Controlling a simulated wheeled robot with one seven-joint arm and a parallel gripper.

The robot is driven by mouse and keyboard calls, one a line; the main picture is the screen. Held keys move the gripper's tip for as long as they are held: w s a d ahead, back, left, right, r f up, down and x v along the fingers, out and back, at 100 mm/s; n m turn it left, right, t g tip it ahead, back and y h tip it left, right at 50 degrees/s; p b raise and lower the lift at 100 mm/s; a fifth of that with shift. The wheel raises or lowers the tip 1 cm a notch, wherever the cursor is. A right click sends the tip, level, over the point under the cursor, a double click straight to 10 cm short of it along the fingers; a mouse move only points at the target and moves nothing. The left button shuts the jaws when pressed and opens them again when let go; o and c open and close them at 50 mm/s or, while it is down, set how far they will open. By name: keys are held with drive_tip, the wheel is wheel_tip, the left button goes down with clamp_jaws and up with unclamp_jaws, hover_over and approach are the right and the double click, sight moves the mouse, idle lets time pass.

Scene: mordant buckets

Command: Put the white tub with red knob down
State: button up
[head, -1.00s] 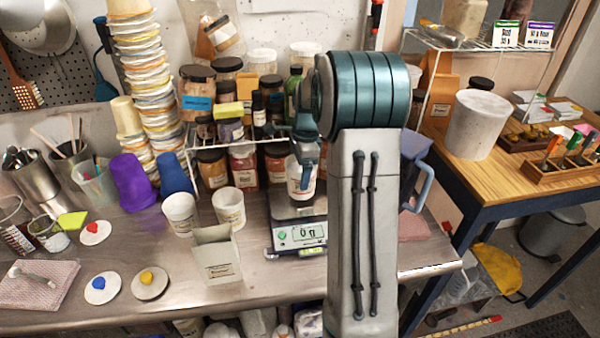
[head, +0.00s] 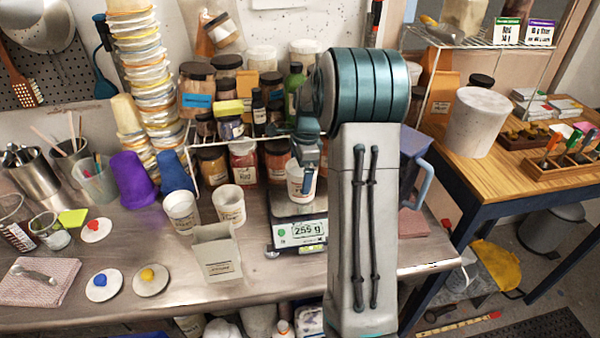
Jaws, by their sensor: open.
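A small white tub (head: 294,184) with a printed label stands upright on the pan of the digital scale (head: 284,240), whose display reads about 255 g. My gripper (head: 306,176) is open at the tub's upper right side, with a blue finger in front of its rim. The far finger and part of the tub's top are hidden, and I cannot tell whether the gripper touches the tub. I see no red knob on this tub. A white lid with a red knob (head: 96,230) lies on the steel table at the left.
Two white cups (head: 181,212) (head: 229,205) and an open cardboard box (head: 217,254) stand left of the scale. A wire rack of jars (head: 212,166) is close behind. Lids with blue (head: 103,287) and yellow (head: 150,280) knobs lie at front left. The steel table's front centre is clear.

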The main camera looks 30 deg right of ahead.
wheel_tip(320, 180, up, 11)
drive_tip(key=d+b, duration=0.1)
drive_tip(key=s+a+r+n, duration=0.3)
drive_tip(key=s+a+n, duration=0.3)
drive_tip(key=s+a, duration=0.1)
drive_tip(key=s+a+f+n+t, duration=0.1)
drive_tip(key=s+a+f+n, duration=0.1)
drive_tip(key=s+a+n, duration=0.2)
drive_tip(key=s+a+f+n+t+h, duration=0.1)
drive_tip(key=s+a+n, duration=0.4)
drive_tip(key=s+n, duration=0.5)
drive_tip(key=s+f+t, duration=0.1)
drive_tip(key=s, duration=0.4)
drive_tip(key=shift+a+f, duration=0.15)
drive_tip(key=shift+a, duration=0.15)
idle(1.6)
